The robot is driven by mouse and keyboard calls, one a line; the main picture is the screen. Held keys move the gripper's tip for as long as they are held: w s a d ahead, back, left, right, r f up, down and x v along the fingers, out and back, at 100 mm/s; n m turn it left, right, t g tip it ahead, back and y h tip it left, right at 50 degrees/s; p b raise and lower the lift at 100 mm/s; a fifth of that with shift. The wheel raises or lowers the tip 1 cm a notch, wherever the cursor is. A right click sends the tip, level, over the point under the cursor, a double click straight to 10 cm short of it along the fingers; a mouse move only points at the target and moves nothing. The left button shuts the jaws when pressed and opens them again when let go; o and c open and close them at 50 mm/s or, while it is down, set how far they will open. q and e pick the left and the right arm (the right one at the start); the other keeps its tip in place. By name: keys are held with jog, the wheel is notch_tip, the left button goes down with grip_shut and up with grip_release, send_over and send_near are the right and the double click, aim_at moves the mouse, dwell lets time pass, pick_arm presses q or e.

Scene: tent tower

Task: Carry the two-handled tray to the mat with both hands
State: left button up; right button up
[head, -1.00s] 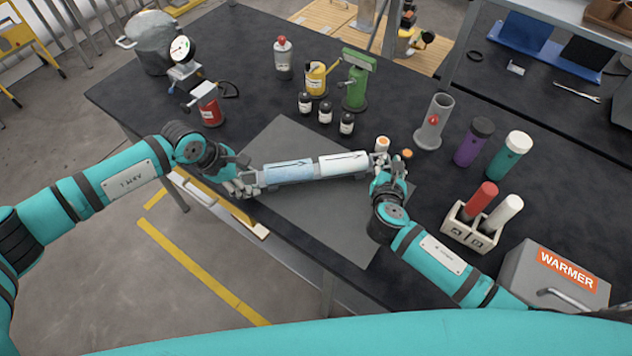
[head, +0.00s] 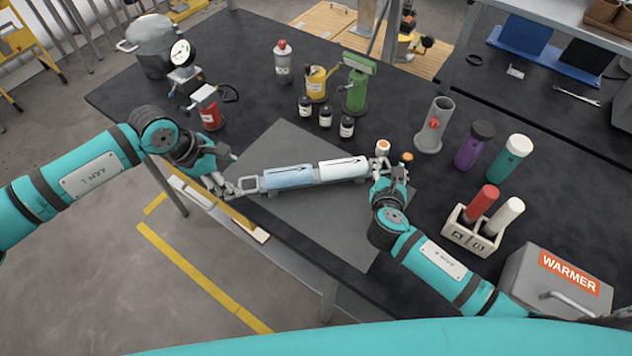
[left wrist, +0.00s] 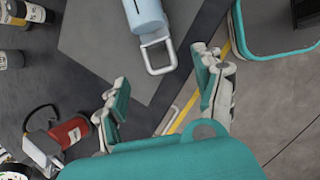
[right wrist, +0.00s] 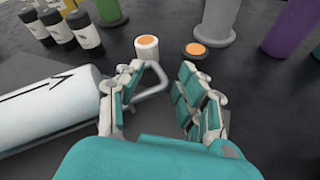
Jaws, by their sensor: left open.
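The two-handled tray holds a pale blue roll (head: 288,177) and a white roll (head: 343,168). It is over the grey mat (head: 325,225); I cannot tell whether it touches it. Its left handle (head: 248,184) is a pale loop, also in the left wrist view (left wrist: 158,57). My left gripper (head: 229,177) is open and empty, just left of that handle, with fingers wide apart in the left wrist view (left wrist: 163,98). My right gripper (head: 391,172) is at the right handle (right wrist: 152,82), its fingers apart with part of the handle between them.
Small black bottles (head: 325,116), a green device (head: 356,85) and a yellow can (head: 316,84) stand behind the mat. A grey tube holder (head: 433,128), a white rack (head: 470,228) and a warmer box (head: 556,280) stand to the right. The table's front edge runs below the mat.

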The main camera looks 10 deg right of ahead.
jog(key=shift+s, duration=0.15)
jog(key=v, duration=1.1)
jog(key=shift+s+a+r, duration=0.15)
jog(key=shift+s+a, duration=0.05)
jog(key=shift+s, duration=0.05)
pick_arm(q)
jog(key=v, duration=0.5)
jog(key=shift+s+f, duration=0.1)
jog(key=shift+f, duration=0.05)
pick_arm(e)
jog(key=shift+s, duration=0.1)
